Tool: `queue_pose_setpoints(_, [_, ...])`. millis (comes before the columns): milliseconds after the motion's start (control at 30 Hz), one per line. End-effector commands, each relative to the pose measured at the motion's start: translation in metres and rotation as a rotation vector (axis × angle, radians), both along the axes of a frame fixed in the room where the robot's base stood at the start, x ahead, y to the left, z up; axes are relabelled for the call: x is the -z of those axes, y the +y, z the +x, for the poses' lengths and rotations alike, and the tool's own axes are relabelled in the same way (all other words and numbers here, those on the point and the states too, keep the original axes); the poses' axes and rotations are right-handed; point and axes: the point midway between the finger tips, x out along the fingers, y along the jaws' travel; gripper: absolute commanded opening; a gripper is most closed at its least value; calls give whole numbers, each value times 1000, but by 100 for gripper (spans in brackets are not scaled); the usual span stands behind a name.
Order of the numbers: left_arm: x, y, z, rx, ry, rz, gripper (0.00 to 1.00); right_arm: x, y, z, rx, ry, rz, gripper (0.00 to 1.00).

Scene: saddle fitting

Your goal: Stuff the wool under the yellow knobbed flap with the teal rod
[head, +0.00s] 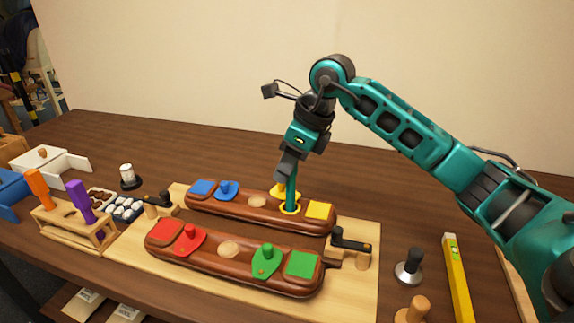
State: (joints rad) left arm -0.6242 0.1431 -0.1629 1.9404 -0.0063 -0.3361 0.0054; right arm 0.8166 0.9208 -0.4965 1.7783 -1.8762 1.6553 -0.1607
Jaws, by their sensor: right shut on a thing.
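My right gripper (288,165) points down over the far brown padded panel (240,208). It is shut on the teal rod (292,188), which stands about upright. The rod's lower end is at a yellow-ringed opening (290,209) near the panel's right part. The yellow knobbed flap (279,188) shows partly just behind and left of the rod; the gripper and rod cover some of it. Whether wool is in the opening is too small to tell. White wool tufts (125,208) lie in a dark tray at the left. My left gripper is out of view.
The near panel (215,249) carries red and green flaps. Black-handled clamps (351,244) stand at both ends of the board (360,290). A rack (75,228) holds orange and purple tools. A yellow level (457,280) and a black-knobbed stamp (409,268) lie right.

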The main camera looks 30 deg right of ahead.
Motion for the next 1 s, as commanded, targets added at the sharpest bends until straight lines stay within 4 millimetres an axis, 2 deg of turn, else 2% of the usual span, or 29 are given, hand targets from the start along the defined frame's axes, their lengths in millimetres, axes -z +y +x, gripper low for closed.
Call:
queue_pose_setpoints(33, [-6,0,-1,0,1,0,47,-8,0,0,0,-1,0,8])
queue_pose_setpoints(800, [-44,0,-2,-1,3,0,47,-61,-1,0,1,-2,-1,8])
queue_pose_setpoints(1000, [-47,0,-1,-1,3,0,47,-66,-1,0,1,-2,-1,8])
